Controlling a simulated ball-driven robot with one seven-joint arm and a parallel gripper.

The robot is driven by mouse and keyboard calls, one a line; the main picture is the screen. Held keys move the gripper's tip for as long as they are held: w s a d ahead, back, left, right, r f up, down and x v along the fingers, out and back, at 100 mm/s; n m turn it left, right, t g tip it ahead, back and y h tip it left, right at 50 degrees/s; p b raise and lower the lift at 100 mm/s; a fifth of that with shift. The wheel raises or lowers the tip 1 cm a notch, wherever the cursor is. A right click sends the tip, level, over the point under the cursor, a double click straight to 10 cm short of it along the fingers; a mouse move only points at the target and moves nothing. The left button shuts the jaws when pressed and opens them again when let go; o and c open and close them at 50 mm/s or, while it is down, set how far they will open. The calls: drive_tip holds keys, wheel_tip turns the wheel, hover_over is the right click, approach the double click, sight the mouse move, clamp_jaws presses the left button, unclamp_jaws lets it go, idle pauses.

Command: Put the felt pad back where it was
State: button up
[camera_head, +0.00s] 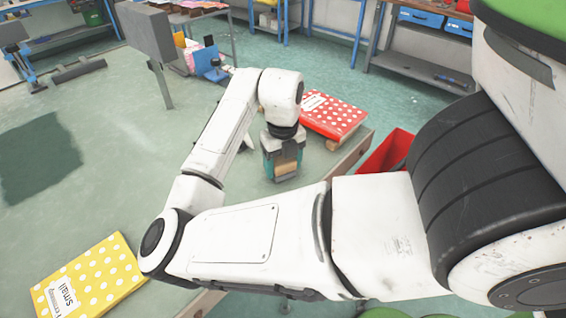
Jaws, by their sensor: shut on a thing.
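My gripper (282,170) points down over the right part of the green table (120,210), near its wooden edge. It is shut on a small tan-brown block-like thing (288,167) that shows between its teal fingers. I cannot tell for certain whether this is the felt pad. The held thing is partly hidden by the fingers, and whether it touches the table is not clear. A flat dark grey-green square patch (40,157) lies on the table at the left; I cannot tell if it is a mat or a mark.
A red dotted book (328,116) lies just right of my gripper. A yellow dotted book (88,284) lies at the front left. A grey slab on a post (147,32) stands behind. A red bin (388,150) stands beyond the table edge. The table's middle left is clear.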

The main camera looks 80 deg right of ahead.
sight(283, 159)
drive_tip(key=shift+f, duration=0.2)
drive_tip(key=o, duration=1)
drive_tip(key=shift+r, duration=0.15)
wheel_tip(283, 159, up, 12)
